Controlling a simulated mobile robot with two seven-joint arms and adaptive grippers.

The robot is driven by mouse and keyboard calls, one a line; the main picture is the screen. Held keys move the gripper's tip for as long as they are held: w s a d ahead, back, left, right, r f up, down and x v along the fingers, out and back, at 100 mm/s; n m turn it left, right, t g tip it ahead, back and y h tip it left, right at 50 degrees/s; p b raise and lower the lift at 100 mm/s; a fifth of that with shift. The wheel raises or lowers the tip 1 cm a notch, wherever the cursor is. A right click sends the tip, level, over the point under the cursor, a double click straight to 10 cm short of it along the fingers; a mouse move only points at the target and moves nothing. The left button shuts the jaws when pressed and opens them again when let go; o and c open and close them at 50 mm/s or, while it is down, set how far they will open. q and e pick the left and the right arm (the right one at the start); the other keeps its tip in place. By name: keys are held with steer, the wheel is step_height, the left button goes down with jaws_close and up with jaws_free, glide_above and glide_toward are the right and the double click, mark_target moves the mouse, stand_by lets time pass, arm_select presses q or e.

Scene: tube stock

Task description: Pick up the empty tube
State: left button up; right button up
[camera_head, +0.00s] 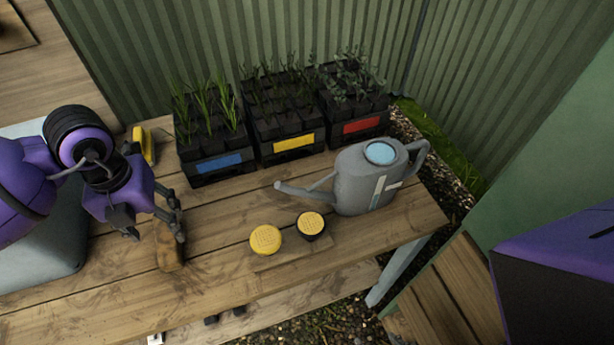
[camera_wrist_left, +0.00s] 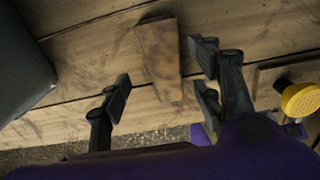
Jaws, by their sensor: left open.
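My left gripper (camera_head: 157,228) is open over the left part of the wooden bench (camera_head: 215,290). A brown, dark-spotted, tapered piece (camera_head: 168,252) lies below and between its fingertips. In the left wrist view this piece (camera_wrist_left: 160,62) shows in the gap between the open fingers (camera_wrist_left: 163,80), which do not grip it. I cannot tell which thing is the empty tube. Dark tubes with seedlings stand in black trays with a blue label (camera_head: 219,163), a yellow label (camera_head: 293,143) and a red label (camera_head: 362,126). My right gripper is not in view.
A grey watering can (camera_head: 365,180) stands at the bench's right. A grey bin-like thing (camera_head: 60,255) is at left. A yellow object (camera_head: 146,146) lies behind my gripper.

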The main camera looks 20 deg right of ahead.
mark_target(165, 237)
arm_select(q)
steer(key=f, duration=0.5)
steer(key=shift+s+d, duration=0.2)
steer(key=shift+d, duration=0.05)
steer(key=c, duration=1.1)
